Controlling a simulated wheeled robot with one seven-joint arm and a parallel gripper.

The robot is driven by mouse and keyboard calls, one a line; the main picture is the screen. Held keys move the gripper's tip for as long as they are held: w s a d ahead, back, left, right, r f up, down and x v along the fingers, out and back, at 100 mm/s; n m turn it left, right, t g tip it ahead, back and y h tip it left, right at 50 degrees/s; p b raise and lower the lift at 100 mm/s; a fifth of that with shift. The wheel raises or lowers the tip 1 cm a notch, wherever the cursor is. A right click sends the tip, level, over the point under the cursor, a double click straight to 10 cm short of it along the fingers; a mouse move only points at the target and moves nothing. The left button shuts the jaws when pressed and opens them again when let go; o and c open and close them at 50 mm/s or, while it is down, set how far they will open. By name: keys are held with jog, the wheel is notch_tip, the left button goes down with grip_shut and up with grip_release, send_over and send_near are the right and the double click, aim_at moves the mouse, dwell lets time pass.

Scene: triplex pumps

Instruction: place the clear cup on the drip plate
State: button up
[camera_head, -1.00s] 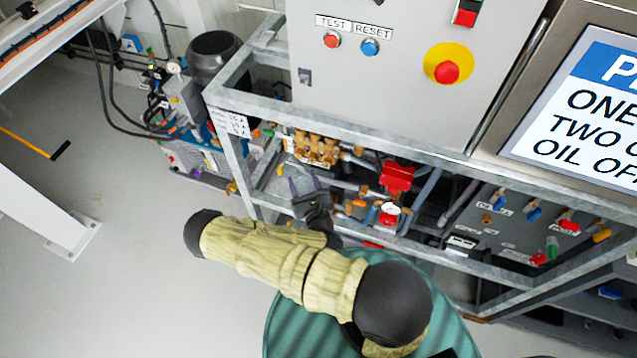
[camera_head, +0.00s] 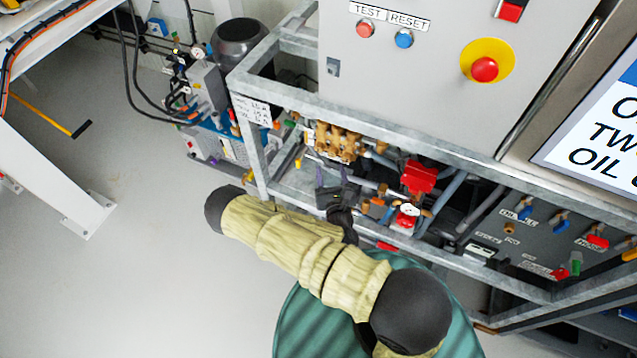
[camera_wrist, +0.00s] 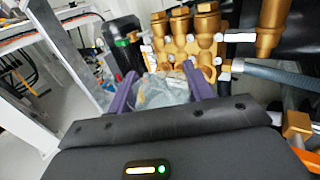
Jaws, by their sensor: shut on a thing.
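My gripper (camera_wrist: 158,88) shows two purple fingers in the wrist view, shut on the clear cup (camera_wrist: 164,92). The cup is a see-through, greyish shape between the fingers, and its outline is hard to make out. In the head view my gripper (camera_head: 330,186) is small and dark at the front of the metal frame, below the brass pump (camera_head: 338,142). The cup cannot be made out there. In the wrist view the brass pump (camera_wrist: 190,45) stands just beyond the cup. I cannot pick out the drip plate with certainty in either view.
The galvanised frame (camera_head: 400,135) runs along the front of the pumps. A red valve part (camera_head: 418,177) and hoses lie right of my gripper. The grey control cabinet (camera_head: 420,60) stands above. The floor (camera_head: 150,240) at left is clear.

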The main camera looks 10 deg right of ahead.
jog(key=a+f+m+g+h+b, duration=0.3)
jog(key=a+f+m+h+b, duration=0.3)
jog(key=f+b, duration=0.9)
jog(key=a+h+b, duration=0.3)
jog(key=b, duration=0.4)
jog(key=shift+w+a+m+h, duration=0.25)
jog(key=shift+m+h, duration=0.05)
jog(key=x, duration=0.5)
jog(key=b+x, duration=0.1)
jog(key=x, duration=0.5)
jog(key=b+x, duration=0.1)
jog(key=x, duration=0.4)
jog(key=shift+w+d+f, duration=0.15)
jog(key=shift+d+f, duration=0.1)
jog(key=shift+w+d, duration=0.15)
jog(key=f, duration=0.1)
jog(key=f+b, duration=0.1)
jog(key=w+f, duration=0.1)
jog(key=shift+d, duration=0.3)
jog(key=shift+f, duration=0.25)
